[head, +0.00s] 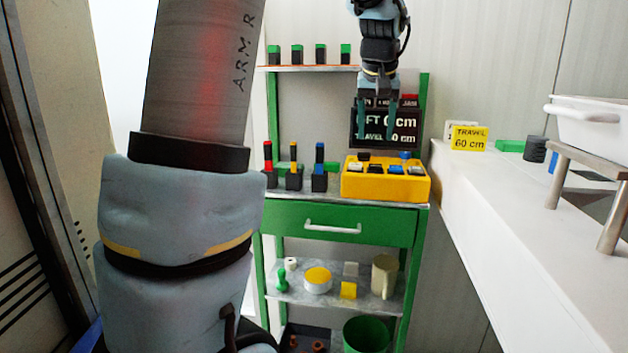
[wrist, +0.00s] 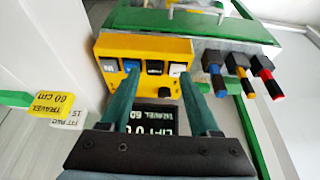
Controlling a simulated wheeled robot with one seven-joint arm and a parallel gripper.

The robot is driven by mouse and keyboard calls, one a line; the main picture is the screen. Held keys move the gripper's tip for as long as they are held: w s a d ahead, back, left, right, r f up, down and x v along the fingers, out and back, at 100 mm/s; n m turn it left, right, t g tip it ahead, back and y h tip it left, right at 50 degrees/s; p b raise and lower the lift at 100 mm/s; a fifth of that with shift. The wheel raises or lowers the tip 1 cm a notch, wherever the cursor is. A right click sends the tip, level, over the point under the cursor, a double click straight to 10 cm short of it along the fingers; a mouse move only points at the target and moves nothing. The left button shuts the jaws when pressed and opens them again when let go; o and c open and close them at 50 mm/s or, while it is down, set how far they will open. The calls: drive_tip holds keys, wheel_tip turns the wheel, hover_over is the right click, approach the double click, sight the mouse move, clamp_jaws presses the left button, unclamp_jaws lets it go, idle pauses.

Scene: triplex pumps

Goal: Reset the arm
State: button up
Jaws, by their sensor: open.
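My gripper (head: 376,118) hangs fingers-down in front of the black display (head: 368,128) in the head view, above the yellow control box (head: 386,184). Its two teal fingers are apart with nothing between them. In the wrist view my gripper (wrist: 156,90) shows its fingers spread, with the yellow box (wrist: 145,46) and its row of coloured buttons beyond the tips. The display (wrist: 155,120) shows between the fingers. The head view reads a lift in cm and "TRAVEL", partly hidden by the fingers. My arm fills the left of the head view.
Red, yellow and blue levers (head: 293,168) stand left of the box on the green shelf unit. Below are a closed drawer (head: 336,224) and a shelf with a mug (head: 384,277). A white counter (head: 500,210) with a yellow "TRAVEL 60 cm" sign (head: 469,138) stands right.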

drive_tip(key=s+a+f+g+p, duration=0.1)
drive_tip(key=s+a+f+p, duration=0.2)
drive_tip(key=s+a+f, duration=0.4)
drive_tip(key=s+a+f+n+g+p, duration=0.1)
drive_tip(key=s+a+f+p, duration=0.2)
drive_tip(key=s+a+f, duration=0.5)
drive_tip(key=s+a, duration=0.3)
drive_tip(key=a, duration=0.2)
drive_tip(key=shift+a+g+y, duration=0.15)
drive_tip(key=shift+g+y, duration=0.15)
drive_tip(key=shift+g, duration=0.1)
drive_tip(key=shift+r, duration=0.1)
